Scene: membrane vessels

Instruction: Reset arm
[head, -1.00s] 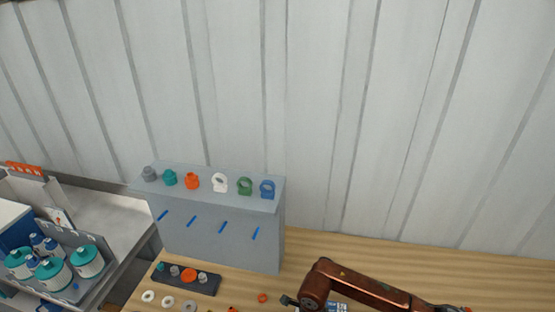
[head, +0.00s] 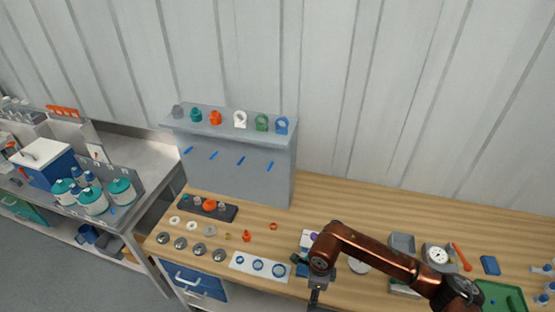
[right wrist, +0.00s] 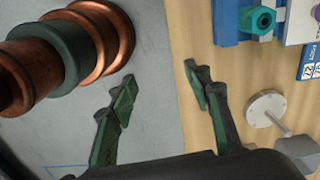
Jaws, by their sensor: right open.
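My right arm comes in from the right in the head view, copper-coloured and bent over the front of the wooden bench (head: 345,195). Its gripper is small and partly hidden in that view. In the right wrist view my right gripper (right wrist: 158,88) is open, with two dark fingers with green pads apart and nothing between them. The fingers hang over a grey surface (right wrist: 150,140) and the wooden edge beside it. My left gripper is not in view.
A grey shelf (head: 235,165) with coloured fittings stands at the back. Rings, discs and a white card (head: 260,266) lie left of my arm. A dial gauge (head: 438,256) and green tray (head: 490,292) lie right. Near the fingers are a blue holder (right wrist: 228,22) and metal disc (right wrist: 266,107).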

